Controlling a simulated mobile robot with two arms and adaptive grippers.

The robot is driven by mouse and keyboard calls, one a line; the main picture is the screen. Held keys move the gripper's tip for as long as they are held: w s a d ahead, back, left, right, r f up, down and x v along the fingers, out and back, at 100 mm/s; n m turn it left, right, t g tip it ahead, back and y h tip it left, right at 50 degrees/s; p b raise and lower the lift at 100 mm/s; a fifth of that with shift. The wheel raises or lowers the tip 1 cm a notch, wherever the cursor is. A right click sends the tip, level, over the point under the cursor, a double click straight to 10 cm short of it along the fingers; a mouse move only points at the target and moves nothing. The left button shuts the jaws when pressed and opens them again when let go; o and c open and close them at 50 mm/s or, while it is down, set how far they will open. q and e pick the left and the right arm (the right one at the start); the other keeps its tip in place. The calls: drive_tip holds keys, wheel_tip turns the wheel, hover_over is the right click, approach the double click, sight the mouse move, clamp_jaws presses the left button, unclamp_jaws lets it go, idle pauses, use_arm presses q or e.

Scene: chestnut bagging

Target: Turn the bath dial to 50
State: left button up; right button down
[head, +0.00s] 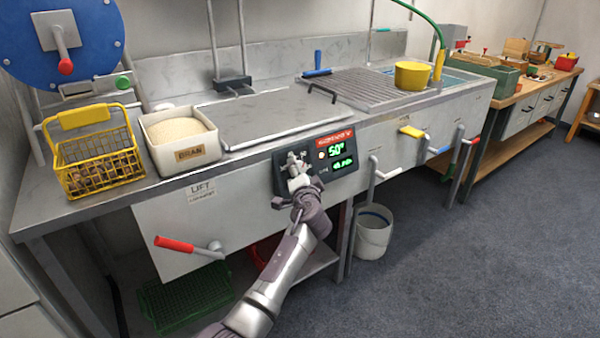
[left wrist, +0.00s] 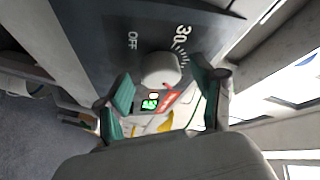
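The bath dial (left wrist: 160,70) is a round pale knob on the dark control panel (head: 343,166). In the left wrist view its face carries the marks OFF and 30, and a small red mark shows at the knob's lower right edge. The green display (head: 336,150) on the panel reads 50°. My left gripper (head: 295,166) is at the panel, in front of the dial, and mostly hides it in the head view. In the left wrist view its green-padded fingers (left wrist: 163,88) are spread to either side of the knob, with gaps visible. My right gripper is out of view.
A yellow wire basket of chestnuts (head: 92,155) and a bran box (head: 180,140) stand left on the bench. A red-handled lever (head: 180,244) sticks out below. Taps (head: 384,170) and a white bucket (head: 374,232) are right of the panel. Open floor lies to the right.

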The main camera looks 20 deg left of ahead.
use_arm(q)
drive_tip(key=v, duration=1.2)
